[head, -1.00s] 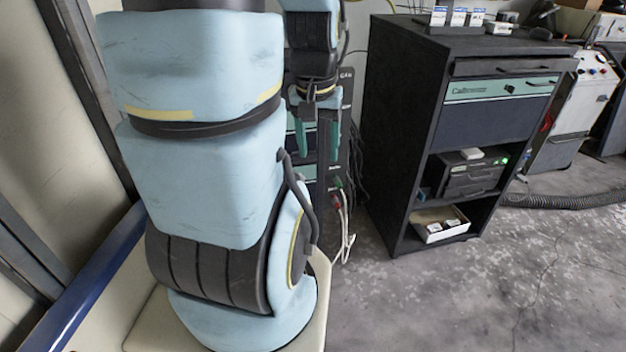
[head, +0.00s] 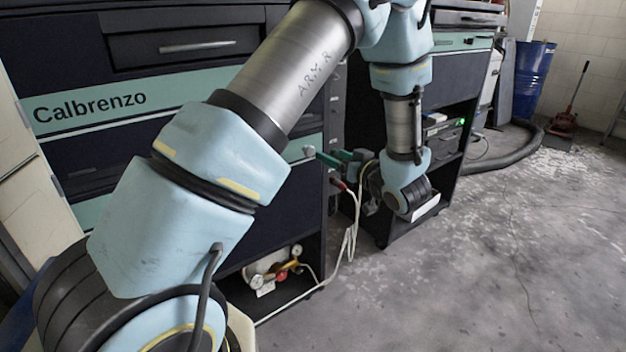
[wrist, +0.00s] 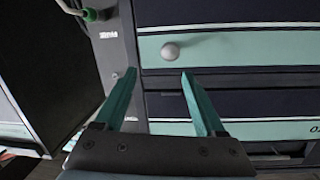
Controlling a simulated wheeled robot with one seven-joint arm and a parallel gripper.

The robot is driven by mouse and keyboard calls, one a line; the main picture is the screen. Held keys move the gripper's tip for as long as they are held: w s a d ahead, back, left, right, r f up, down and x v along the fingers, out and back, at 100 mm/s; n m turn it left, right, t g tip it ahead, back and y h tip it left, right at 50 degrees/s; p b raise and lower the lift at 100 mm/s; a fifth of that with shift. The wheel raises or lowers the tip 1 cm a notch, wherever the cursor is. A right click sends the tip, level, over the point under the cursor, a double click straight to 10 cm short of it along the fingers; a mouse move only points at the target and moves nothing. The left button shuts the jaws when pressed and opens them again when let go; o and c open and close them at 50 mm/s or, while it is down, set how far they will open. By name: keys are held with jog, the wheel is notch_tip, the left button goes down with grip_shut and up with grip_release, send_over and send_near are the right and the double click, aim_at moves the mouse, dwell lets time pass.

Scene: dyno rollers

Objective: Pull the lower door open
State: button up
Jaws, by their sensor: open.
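The lower door (head: 291,211) is a dark panel with a teal band across its top, on the near Calbrenzo cabinet. It looks closed, and my arm hides its left part. A pale round knob (head: 308,150) sits on the band near the right edge; it also shows in the wrist view (wrist: 170,51). My gripper (head: 324,157) has its teal fingers pointing at the cabinet front, close to the knob. In the wrist view my gripper (wrist: 158,72) is open and empty. The knob lies just beyond the fingertips, with no contact visible.
Above the door are a dark panel, a Calbrenzo band (head: 150,95) and a drawer handle (head: 197,47). Below is an open bay with gauges (head: 270,268). Pale hoses (head: 349,240) hang at the right edge. A second cabinet (head: 461,88) stands behind. Floor (head: 430,290) at right is clear.

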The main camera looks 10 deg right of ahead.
aim_at(312, 152)
jog(key=w+a, duration=0.1)
jog(key=w, duration=0.1)
jog(key=w+a+f+y, duration=0.1)
jog(key=w, duration=0.1)
jog(key=w+a+f+y, duration=0.1)
jog(key=w+a, duration=0.1)
jog(key=shift+w+a+t+b, duration=0.1)
jog(key=shift+w+t+b, duration=0.2)
jog(key=shift+w+t, duration=0.1)
jog(key=shift+s, duration=0.1)
jog(key=shift+c, duration=0.3)
grip_shut()
jog(key=shift+r, duration=0.1)
dwell(1.0)
